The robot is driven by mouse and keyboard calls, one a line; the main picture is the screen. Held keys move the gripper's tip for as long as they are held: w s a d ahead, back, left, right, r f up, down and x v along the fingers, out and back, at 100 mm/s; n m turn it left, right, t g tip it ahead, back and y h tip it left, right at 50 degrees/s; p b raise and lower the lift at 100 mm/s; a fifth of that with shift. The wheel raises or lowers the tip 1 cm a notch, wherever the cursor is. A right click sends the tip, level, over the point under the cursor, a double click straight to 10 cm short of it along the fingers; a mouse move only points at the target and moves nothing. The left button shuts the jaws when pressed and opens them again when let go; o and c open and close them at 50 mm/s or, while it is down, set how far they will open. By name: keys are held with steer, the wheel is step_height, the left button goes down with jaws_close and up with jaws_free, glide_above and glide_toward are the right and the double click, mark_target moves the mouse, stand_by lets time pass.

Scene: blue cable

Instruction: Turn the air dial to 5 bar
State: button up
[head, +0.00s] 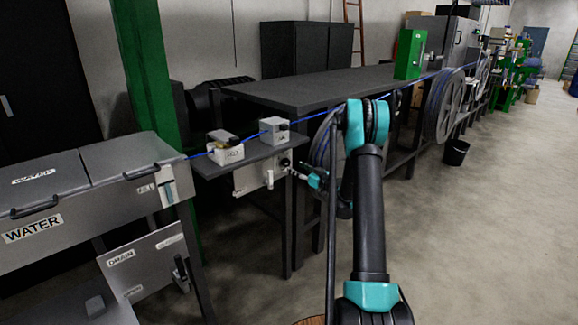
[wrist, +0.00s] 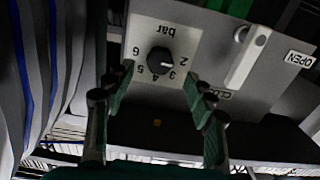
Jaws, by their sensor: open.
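The air dial (wrist: 160,60) is a round dark knob on a pale plate marked "bar", with numbers from 2 to 6 around it, upside down in the wrist view. Which number its pointer marks is too small to tell surely. My gripper (wrist: 158,80) is open, one green fingertip to each side of the dial plate's lower part. No finger visibly touches the knob. In the head view, my gripper (head: 300,174) is small, at the right side of the white panel (head: 246,182) under the small shelf, and the dial is hard to make out.
A white lever (wrist: 247,57) sits beside the dial, with an "OPEN" label (wrist: 299,59) and a partly hidden "CLOSE" label. The blue cable (head: 305,117) runs above the shelf (head: 240,160). The water tank (head: 90,190) stands left. Open floor lies right.

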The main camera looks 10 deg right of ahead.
mark_target(288, 164)
steer(key=x, duration=0.5)
steer(key=shift+w+a, duration=0.25)
steer(key=shift+w, duration=0.05)
steer(key=c, duration=1.2)
steer(key=shift+o, duration=0.2)
